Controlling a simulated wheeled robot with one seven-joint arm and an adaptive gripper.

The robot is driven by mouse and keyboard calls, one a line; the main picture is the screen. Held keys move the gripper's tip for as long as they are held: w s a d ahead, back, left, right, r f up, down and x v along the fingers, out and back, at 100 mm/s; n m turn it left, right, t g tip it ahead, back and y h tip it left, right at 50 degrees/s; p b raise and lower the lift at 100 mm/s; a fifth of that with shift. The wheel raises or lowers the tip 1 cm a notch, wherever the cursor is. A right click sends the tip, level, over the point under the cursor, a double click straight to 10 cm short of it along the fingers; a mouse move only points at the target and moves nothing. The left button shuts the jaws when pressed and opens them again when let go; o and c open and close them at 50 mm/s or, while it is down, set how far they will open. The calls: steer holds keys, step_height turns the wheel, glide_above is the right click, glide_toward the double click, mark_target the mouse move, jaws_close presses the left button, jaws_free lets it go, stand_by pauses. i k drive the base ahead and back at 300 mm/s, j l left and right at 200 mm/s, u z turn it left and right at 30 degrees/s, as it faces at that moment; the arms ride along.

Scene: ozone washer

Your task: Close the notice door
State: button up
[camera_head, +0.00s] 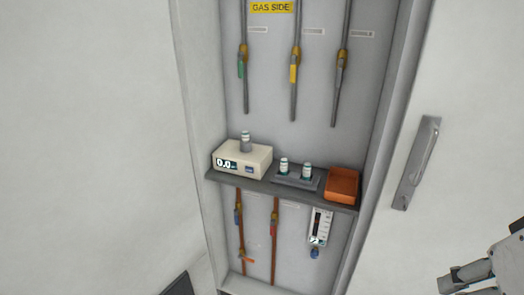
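A white door panel (455,75) with a grey vertical bar handle (416,163) stands at the right of an open cabinet recess (310,85). No notice shows on the visible part of this panel, so I cannot tell for sure that it is the notice door. The recess is uncovered. My gripper (458,278) is at the lower right corner, below and to the right of the handle and apart from it in the picture. It is partly cut off by the frame edge, and its finger opening does not show clearly. I see nothing held in it.
A shelf (328,202) in the recess holds a scale (255,163) with a small vial on top, a grey rack (285,179) with two vials and an orange-brown tray (342,184). Several pipes with valves line the back wall. A dark object (178,286) is at the lower left.

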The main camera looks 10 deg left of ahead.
mark_target(99, 195)
steer(key=j+z, duration=0.2)
steer(key=j, duration=0.2)
steer(key=k+j+z, duration=0.2)
steer(key=j, duration=0.15)
steer(key=k+j+z, duration=0.2)
steer(key=j, duration=0.15)
steer(key=j+z, duration=0.2)
steer(key=j, duration=0.15)
